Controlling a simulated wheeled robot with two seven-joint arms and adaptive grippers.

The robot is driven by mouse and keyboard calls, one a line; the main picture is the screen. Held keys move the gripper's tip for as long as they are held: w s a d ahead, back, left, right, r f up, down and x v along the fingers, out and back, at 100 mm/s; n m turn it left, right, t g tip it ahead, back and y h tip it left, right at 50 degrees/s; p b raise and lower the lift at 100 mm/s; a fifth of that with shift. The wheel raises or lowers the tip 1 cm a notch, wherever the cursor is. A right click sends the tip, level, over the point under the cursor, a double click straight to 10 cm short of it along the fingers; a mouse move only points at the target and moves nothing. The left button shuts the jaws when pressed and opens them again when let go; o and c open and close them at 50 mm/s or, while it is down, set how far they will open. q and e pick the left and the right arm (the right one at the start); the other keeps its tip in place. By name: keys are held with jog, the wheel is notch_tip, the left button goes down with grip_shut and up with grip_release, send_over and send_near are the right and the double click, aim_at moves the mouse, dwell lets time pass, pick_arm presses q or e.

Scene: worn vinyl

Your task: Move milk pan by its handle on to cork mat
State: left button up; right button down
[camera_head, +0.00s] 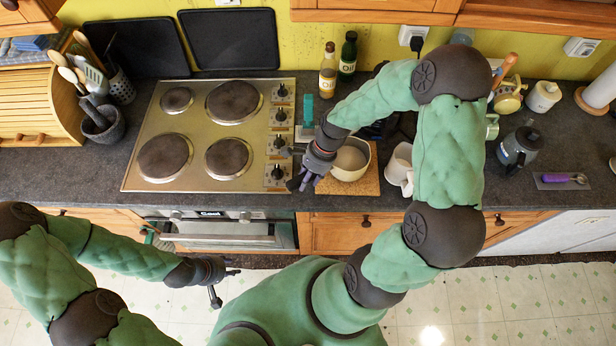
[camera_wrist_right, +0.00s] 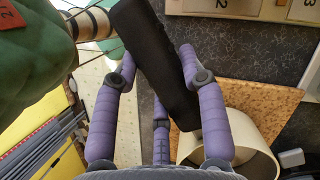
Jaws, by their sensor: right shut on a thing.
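The cream milk pan (camera_head: 352,158) is upright over the cork mat (camera_head: 366,187), on the counter to the right of the hob. In the right wrist view the pan (camera_wrist_right: 252,152) overlaps the cork mat (camera_wrist_right: 270,98); I cannot tell whether its base touches the mat. My right gripper (camera_head: 304,180) is at the pan's left side. Its purple fingers are shut around the black handle (camera_wrist_right: 148,45), which hides part of the pan's wall. My left gripper (camera_head: 228,284) is empty, with fingers apart, low in front of the oven.
The hob (camera_head: 208,132) lies left of the pan. Oil bottles (camera_head: 347,57) stand behind, and a coffee pot (camera_head: 518,146) is further right. My right arm hides part of the counter.

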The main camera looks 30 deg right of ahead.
dwell(0.3)
jog(key=c, duration=0.8)
grip_release()
jog(key=shift+o, duration=0.9)
jog(key=shift+f, duration=0.1)
jog(key=shift+r, duration=0.25)
jog(key=shift+p+v, duration=3.1)
jog(key=shift+v, duration=0.75)
jog(key=v, duration=1.2)
jog(key=shift+s, duration=0.1)
